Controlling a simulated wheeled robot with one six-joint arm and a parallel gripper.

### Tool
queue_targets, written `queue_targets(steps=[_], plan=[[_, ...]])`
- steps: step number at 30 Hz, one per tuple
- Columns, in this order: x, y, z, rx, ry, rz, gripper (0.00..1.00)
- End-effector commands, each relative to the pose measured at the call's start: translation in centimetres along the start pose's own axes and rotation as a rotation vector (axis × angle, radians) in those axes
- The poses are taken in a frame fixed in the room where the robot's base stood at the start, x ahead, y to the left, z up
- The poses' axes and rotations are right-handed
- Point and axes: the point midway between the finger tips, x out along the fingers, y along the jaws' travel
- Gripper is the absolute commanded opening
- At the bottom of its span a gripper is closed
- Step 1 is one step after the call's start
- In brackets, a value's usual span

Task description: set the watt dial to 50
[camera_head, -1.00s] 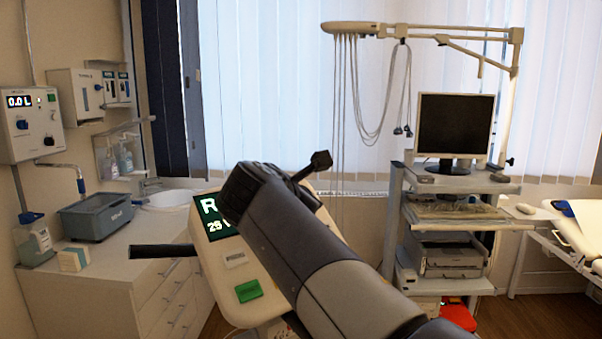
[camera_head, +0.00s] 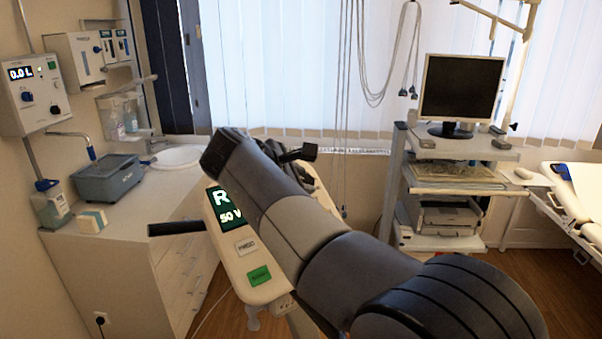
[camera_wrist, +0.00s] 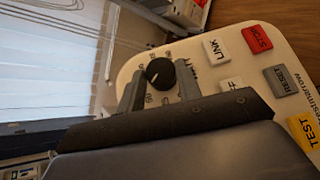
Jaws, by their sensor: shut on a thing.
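The watt dial (camera_wrist: 160,73) is a black round knob with a white pointer line on a pale control panel (camera_wrist: 240,50). Printed marks surround it. In the wrist view my gripper (camera_wrist: 158,82) has one grey finger on each side of the dial and is shut on it. In the head view my arm hides the dial. The panel's dark display (camera_head: 226,207) shows a large R and a reading that looks like 50 W. A white button and a green button (camera_head: 258,276) sit below the display.
The wrist view shows a red STOP button (camera_wrist: 257,38), a white LINK button (camera_wrist: 216,48), a grey RESET button (camera_wrist: 281,80) and a yellow TEST button (camera_wrist: 306,129) near my gripper. A black bar (camera_head: 175,228) sticks out left of the panel. A monitor cart (camera_head: 465,180) stands at right.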

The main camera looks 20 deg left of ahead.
Motion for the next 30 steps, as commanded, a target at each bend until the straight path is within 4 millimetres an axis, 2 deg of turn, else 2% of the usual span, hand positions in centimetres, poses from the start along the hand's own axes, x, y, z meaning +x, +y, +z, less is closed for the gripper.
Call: queue_targets(steps=[14,15,22,30], plan=[[0.08,-0.08,-0.15,0.004,0.002,-0.012,0.1],[0.08,-0.08,-0.15,0.003,0.002,-0.012,0.35],[0.04,-0.03,-0.08,0.004,0.001,-0.01,0.53],[-0.1,0.01,-0.04,0.005,0.001,-0.008,0.55]])
